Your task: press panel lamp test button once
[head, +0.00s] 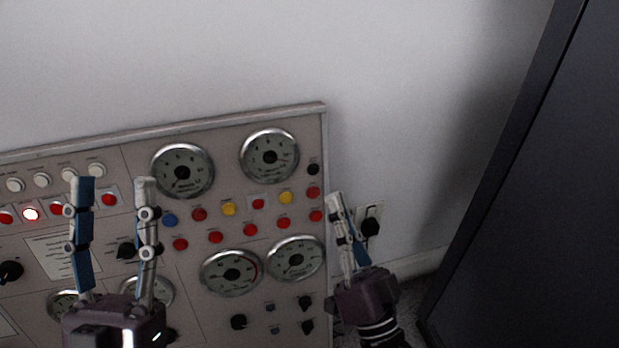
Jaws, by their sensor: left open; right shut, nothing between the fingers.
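The control panel (215,135) stands against the wall, a light board with gauges, knobs and rows of coloured buttons or lamps. One lamp (31,214) at the left glows bright white-red. I cannot tell which button is the lamp test button; the labels are too small to read. My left gripper (113,183) is open and empty in front of the left-middle part of the panel, its fingers pointing up and hiding some of the buttons. My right gripper (336,200) is shut and empty at the panel's right edge, near the red buttons (316,216) there.
Round gauges (270,156) sit in the panel's upper and lower parts. A wall socket with a black plug (370,226) is right of the panel, beside my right gripper. A dark cabinet (540,200) fills the right side. The wall above the panel is bare.

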